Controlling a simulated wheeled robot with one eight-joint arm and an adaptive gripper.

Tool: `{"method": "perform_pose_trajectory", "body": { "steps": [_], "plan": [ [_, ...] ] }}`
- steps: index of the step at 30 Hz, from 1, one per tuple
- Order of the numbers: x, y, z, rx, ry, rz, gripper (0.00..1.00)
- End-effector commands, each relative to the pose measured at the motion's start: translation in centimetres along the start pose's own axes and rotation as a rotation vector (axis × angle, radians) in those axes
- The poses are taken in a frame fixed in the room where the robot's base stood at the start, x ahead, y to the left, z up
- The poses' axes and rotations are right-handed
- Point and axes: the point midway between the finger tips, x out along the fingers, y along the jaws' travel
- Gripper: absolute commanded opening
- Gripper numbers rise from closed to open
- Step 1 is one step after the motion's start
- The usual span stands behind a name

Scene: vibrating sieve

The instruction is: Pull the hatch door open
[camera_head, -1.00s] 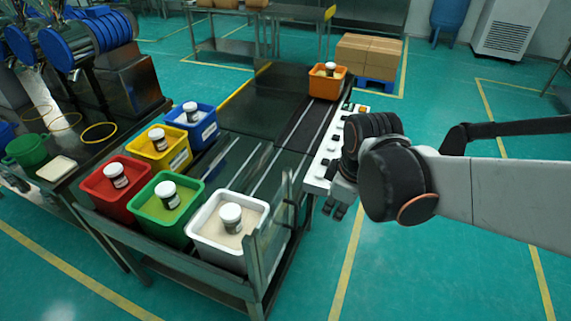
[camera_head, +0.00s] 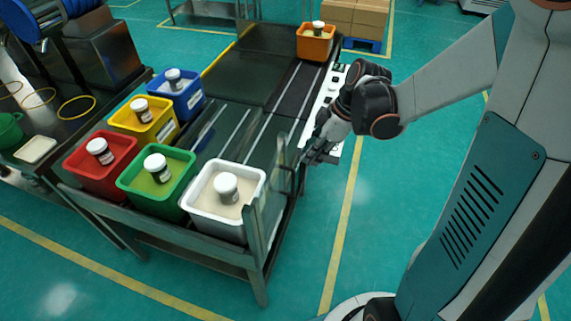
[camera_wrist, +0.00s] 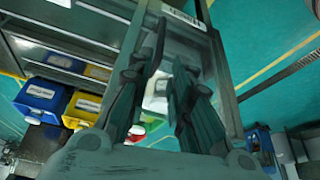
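The hatch door appears to be the grey-green framed panel (camera_head: 266,222) standing upright at the near right end of the cart, beside the white bin. A framed panel (camera_wrist: 219,62) also shows in the wrist view, behind and right of my fingers. My gripper (camera_head: 308,156) is just right of the panel's far end, at about its upper height. In the wrist view my gripper (camera_wrist: 165,72) has its fingers apart with a clear gap between them and holds nothing. Whether a finger touches the panel or a handle cannot be told.
White (camera_head: 205,217), green (camera_head: 130,185), red, yellow (camera_head: 118,120) and blue bins, each with a jar, stand on the cart. An orange bin (camera_head: 315,46) is at the far end. A white control panel (camera_head: 322,100) lines the right side.

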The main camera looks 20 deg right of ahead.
Motion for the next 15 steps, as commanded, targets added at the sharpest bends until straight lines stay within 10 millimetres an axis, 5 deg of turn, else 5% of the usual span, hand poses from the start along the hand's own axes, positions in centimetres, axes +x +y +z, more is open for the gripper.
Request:
{"method": "perform_pose_trajectory", "body": {
  "steps": [15],
  "plan": [
    [9.3, 0.0, 0.1, 0.0, -0.002, 0.0, 0.2]
  ]
}}
